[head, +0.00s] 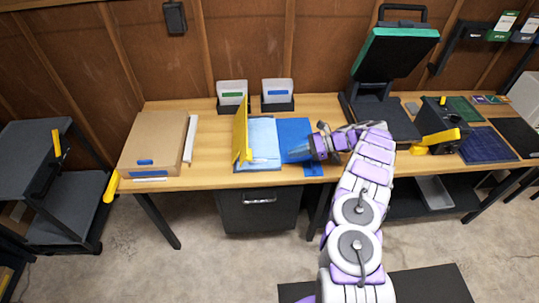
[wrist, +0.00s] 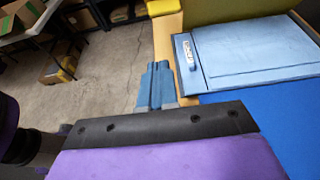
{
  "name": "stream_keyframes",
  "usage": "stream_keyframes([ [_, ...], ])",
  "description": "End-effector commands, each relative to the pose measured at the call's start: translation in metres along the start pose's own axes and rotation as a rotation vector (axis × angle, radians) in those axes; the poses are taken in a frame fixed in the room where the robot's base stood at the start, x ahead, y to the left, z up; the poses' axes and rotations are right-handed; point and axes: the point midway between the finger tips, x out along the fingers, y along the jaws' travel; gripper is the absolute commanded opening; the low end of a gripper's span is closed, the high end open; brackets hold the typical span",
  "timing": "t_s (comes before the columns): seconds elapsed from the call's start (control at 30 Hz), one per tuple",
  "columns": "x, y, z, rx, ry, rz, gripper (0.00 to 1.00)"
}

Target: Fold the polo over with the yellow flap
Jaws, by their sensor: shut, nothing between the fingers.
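The yellow flap (head: 240,132) stands raised, nearly upright, along the left side of the folding board. In the wrist view its olive-yellow face (wrist: 228,12) crosses the top. The light blue polo (head: 263,132) lies flat and folded into a rectangle just right of the flap; it fills the upper right of the wrist view (wrist: 255,50). A blue panel (head: 294,128) lies flat on the polo's right. My gripper (head: 297,153) is at the front part of that panel, pointing left, right of the polo. Its blue fingers (wrist: 155,75) are together and empty.
A cardboard box (head: 152,142) lies on the bench at left. A large press with a green-edged lid (head: 395,52) and a black machine with a yellow handle (head: 437,138) stand at right.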

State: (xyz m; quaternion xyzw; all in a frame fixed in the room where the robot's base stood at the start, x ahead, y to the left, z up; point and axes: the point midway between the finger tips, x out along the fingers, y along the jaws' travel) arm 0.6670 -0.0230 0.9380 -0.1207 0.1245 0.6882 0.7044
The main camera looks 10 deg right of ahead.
Motion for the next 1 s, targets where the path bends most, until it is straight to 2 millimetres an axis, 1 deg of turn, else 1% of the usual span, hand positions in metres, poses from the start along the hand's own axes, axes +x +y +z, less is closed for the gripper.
stream_keyframes([
  [0.17,0.022,0.0,0.0,0.0,-0.001,0.004,0.0],
  [0.3,0.05,0.001,-0.001,0.002,-0.001,0.006,0.0],
  [0.57,0.1,0.001,-0.001,0.001,-0.001,0.004,0.0],
  [0.7,0.112,0.001,0.014,-0.003,-0.001,0.004,0.0],
  [0.8,0.119,0.001,0.02,-0.001,0.0,0.002,0.0],
  [1.0,0.125,0.0,0.027,0.0,-0.001,0.001,0.0],
])
